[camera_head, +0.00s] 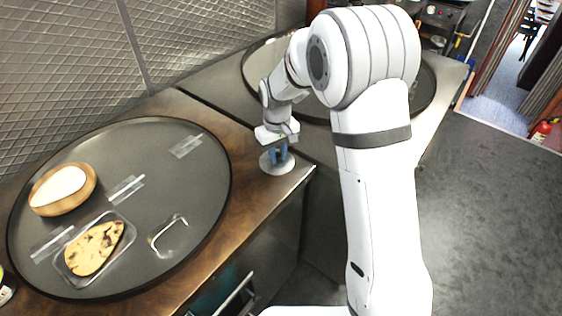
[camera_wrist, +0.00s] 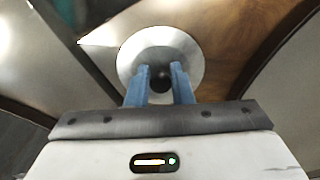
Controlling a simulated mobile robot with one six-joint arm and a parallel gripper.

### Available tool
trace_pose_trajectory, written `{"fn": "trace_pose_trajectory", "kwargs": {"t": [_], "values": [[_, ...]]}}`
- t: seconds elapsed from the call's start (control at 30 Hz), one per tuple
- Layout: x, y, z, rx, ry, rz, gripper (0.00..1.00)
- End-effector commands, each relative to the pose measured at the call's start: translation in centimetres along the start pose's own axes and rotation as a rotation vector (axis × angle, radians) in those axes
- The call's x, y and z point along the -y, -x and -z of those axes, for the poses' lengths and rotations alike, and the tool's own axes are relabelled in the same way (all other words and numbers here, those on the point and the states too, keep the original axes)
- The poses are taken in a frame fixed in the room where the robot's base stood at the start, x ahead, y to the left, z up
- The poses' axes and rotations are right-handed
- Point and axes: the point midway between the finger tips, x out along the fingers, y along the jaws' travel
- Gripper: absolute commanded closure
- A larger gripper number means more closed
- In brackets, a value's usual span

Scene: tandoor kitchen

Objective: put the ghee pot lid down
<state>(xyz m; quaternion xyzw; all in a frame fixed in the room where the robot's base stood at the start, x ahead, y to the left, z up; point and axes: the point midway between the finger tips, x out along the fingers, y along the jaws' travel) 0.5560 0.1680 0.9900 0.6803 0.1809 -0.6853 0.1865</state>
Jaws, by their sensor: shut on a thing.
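The ghee pot lid is a round, pale metal disc with a dark knob. In the head view the lid (camera_head: 271,168) is at the right end of the wooden counter, close to its corner. In the wrist view the lid (camera_wrist: 130,58) lies below my fingers, with its knob between them. My gripper (camera_head: 280,153) points down with its blue fingers shut on the lid's knob; the fingers also show in the wrist view (camera_wrist: 160,72). I cannot tell whether the lid touches the counter or hangs just above it. No ghee pot is clearly visible.
A large dark round tray (camera_head: 190,200) fills most of the wooden counter (camera_head: 236,130). On it are a wooden bowl (camera_head: 45,208), a clear dish with a flatbread (camera_head: 94,248) and a wire handle (camera_head: 168,236). Another round dark surface (camera_head: 425,90) lies behind my arm.

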Motion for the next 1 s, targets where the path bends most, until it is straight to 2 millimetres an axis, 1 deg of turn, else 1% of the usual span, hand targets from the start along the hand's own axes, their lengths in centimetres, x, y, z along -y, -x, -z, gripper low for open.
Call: {"fn": "trace_pose_trajectory", "kwargs": {"t": [0.23, 0.4, 0.77, 0.8, 1.0], "values": [[-0.3, -2.1, 0.0, 0.001, -0.007, 0.000, 1.00], [-0.3, -4.4, -0.1, 0.002, -0.008, 0.000, 1.00], [-0.4, -5.1, 0.0, -0.001, -0.009, 0.000, 1.00], [-0.4, -5.0, 0.0, -0.001, -0.009, 0.000, 0.77], [-0.4, -5.0, 0.0, -0.001, -0.010, 0.000, 0.61]]}}
